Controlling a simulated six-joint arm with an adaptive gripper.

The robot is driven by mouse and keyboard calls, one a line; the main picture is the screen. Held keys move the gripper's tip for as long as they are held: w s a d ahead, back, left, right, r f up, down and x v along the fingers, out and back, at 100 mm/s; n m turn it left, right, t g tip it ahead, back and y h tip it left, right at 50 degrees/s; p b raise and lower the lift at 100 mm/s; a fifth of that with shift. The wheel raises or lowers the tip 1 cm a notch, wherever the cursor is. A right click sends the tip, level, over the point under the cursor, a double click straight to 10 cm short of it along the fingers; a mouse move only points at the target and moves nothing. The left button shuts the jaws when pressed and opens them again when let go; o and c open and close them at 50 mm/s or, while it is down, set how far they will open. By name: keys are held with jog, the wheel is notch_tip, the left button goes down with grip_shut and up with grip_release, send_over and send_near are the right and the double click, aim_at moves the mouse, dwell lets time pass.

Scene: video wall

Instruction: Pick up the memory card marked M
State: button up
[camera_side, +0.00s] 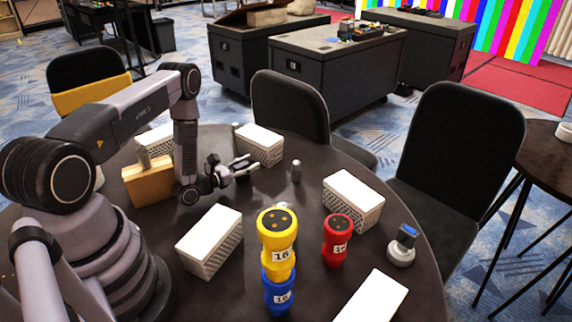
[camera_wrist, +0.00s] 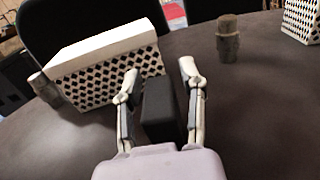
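No letter M can be read in either view. A small blue and dark upright piece (camera_side: 407,235) stands in a round grey holder (camera_side: 401,253) at the table's right edge; it may be a memory card, but any mark is too small to read. My gripper (camera_side: 245,166) is over the back left of the table, far to the left of this piece. In the wrist view my gripper (camera_wrist: 159,70) has its fingers spread apart. A dark block (camera_wrist: 160,108) shows between the fingers; I cannot tell whether it is part of the gripper.
White patterned boxes (camera_side: 260,145) (camera_side: 209,241) (camera_side: 353,200) stand around the table. A yellow cylinder (camera_side: 277,240) on a blue one (camera_side: 278,292) and a red one (camera_side: 337,240) stand at the front. A wooden block (camera_side: 147,184) is beside my arm. A small grey cylinder (camera_side: 296,170) stands right of my gripper.

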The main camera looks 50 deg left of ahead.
grip_shut()
